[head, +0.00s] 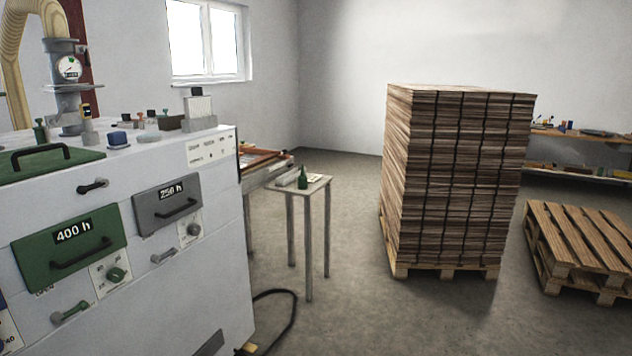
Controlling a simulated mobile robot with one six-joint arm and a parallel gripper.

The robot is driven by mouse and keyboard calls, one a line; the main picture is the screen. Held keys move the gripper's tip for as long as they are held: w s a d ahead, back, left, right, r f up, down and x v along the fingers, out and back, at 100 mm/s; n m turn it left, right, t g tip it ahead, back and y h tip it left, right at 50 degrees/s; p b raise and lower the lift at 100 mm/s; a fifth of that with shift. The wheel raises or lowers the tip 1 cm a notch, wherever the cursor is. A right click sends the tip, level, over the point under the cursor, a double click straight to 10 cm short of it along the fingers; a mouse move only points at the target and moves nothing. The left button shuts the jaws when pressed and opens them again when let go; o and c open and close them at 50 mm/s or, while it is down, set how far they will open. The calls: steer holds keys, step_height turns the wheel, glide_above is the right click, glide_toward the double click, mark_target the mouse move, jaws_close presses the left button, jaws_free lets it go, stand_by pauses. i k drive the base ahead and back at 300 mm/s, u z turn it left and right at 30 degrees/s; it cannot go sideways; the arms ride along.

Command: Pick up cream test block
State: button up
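I cannot make out a cream test block for certain. A pale upright block with a dark top (199,106) stands on the right end of the white machine's top (118,150); I cannot tell if it is the test block. Small items crowd that top, among them a blue piece (118,139), a dark grey box (170,122) and green-capped bottles (40,131). A small table (318,184) beside the machine holds a dark green bottle (303,179) and a flat pale piece. My gripper is not in view.
A tall stack of brown boards (455,180) stands on a pallet in the middle. Wooden pallets (580,240) lie at the right, before a shelf with small items (590,138). A dark hose (290,310) lies by the machine. The floor between the small table and the stack is clear.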

mark_target(315, 178)
steer(key=i, duration=0.95)
steer(key=z, duration=0.05)
